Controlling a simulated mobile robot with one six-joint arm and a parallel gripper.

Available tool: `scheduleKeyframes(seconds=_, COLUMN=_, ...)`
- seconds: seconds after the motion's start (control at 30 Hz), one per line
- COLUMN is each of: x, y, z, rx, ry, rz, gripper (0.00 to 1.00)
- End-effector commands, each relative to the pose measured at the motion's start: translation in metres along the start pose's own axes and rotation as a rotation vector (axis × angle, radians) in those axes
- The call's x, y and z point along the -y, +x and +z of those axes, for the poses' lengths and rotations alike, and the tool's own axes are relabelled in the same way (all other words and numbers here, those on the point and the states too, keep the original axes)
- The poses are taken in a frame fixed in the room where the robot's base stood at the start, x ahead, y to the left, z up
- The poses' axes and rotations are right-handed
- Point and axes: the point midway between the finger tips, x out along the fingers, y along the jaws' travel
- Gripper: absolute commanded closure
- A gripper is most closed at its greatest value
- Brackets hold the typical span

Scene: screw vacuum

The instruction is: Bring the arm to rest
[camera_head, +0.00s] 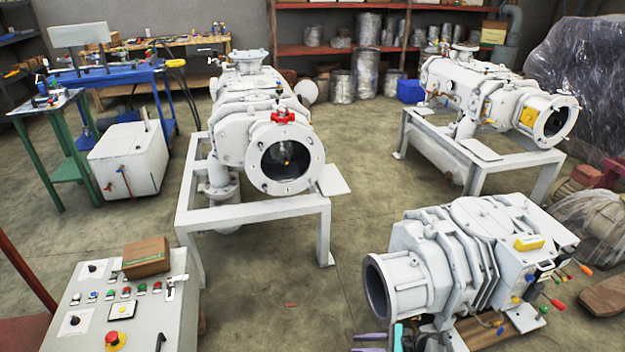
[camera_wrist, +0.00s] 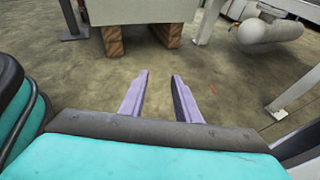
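My gripper (camera_wrist: 160,75) shows in the wrist view with its two pale purple fingers apart and nothing between them. The concrete floor shows through the gap. In the head view my gripper (camera_head: 353,343) is at the bottom edge, fingers pointing left, with a teal part of my arm beside it. It appears in front of the lower right vacuum pump (camera_head: 400,284), near its round opening. I cannot tell the distance between them. Most of my arm is out of view.
A control panel (camera_head: 95,300) with buttons and a cardboard box (camera_head: 146,257) stands at lower left. A white pump (camera_head: 255,125) on a frame stands in the middle, another pump (camera_head: 480,90) at upper right. Open floor (camera_head: 345,230) lies between them.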

Motion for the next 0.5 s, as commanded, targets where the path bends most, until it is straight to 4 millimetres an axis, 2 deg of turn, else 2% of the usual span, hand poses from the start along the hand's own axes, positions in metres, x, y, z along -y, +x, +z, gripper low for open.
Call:
scheduleKeyframes(seconds=0.03, x=-0.018, y=0.011, z=0.011, rx=-0.024, ry=-0.021, rz=0.044, gripper=0.7)
scheduleKeyframes(seconds=0.2, x=-0.07, y=0.043, z=0.025, rx=-0.114, ry=-0.113, rz=0.193, gripper=0.7)
scheduleKeyframes(seconds=0.33, x=-0.112, y=0.059, z=0.033, rx=-0.185, ry=-0.198, rz=0.315, gripper=0.7)
scheduleKeyframes(seconds=0.5, x=-0.171, y=0.067, z=0.04, rx=-0.28, ry=-0.334, rz=0.49, gripper=0.7)
